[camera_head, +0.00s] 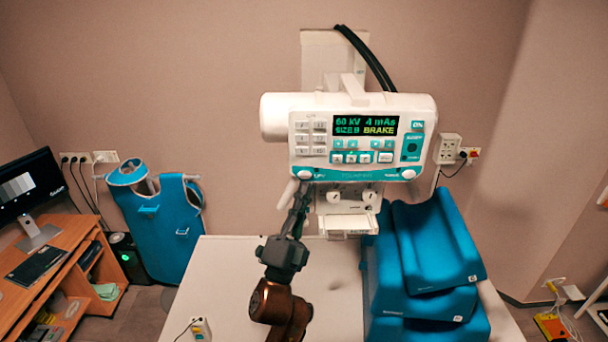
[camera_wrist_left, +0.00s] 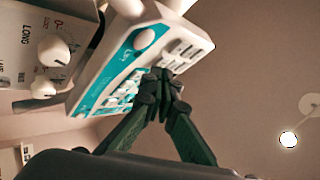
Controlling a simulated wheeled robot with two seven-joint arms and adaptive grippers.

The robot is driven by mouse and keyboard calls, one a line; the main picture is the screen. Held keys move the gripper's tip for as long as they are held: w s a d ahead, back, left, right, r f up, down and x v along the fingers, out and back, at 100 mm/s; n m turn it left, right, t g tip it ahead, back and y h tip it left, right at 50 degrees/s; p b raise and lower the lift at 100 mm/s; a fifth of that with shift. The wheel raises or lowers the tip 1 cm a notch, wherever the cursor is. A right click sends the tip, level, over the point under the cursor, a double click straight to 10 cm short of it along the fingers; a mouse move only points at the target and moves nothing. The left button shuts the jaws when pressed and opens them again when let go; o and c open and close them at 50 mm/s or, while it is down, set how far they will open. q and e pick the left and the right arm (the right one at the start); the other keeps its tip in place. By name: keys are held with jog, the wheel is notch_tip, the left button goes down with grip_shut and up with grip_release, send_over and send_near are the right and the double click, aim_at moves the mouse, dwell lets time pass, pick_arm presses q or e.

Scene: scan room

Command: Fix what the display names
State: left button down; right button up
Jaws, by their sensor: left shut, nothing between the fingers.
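The white X-ray tube head carries a control panel (camera_head: 350,165) with a small display (camera_head: 364,125). Its green text appears to read 60 kV, 4 mAs and SIZE, with BRAKE in yellow. Teal and white buttons and two white round knobs sit below and beside it. My left gripper (camera_head: 302,190) is shut and empty, pointing up at the panel's lower left. In the left wrist view, its closed fingertips (camera_wrist_left: 161,78) overlap the panel's edge (camera_wrist_left: 190,35) near the pale keys; I cannot tell whether they touch. My right gripper is out of view.
A white table (camera_head: 235,270) stands below the head. Blue cushions (camera_head: 435,245) are stacked on its right. A collimator box with white knobs (camera_head: 350,196) hangs under the panel. Left are a blue apron (camera_head: 165,225) and a desk with a monitor (camera_head: 28,185).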

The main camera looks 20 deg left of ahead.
pick_arm(q)
jog(key=shift+s+d, duration=0.2)
jog(key=shift+s, duration=0.4)
jog(key=shift+s+d, duration=0.15)
jog(key=shift+s, duration=0.45)
